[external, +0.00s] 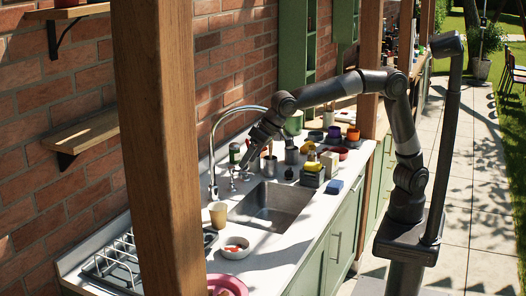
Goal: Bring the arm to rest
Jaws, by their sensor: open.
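My arm rises from its base at the right, bends over the counter and reaches down to the left. My gripper (244,168) is at the lower end of the arm, behind the sink (268,205), near the tap (213,160) and the brick wall. It looks small and dark, and its jaws are open. I see nothing held between the fingers. Whether the fingertips touch the counter (210,262) or small items beside them is not clear.
A metal cup (269,167), a caddy with yellow items (311,172) and several bowls crowd the counter right of my gripper. A tan cup (218,215), a white bowl (235,248) and a dish rack (115,262) stand nearer. A wooden post (160,150) blocks part of the view.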

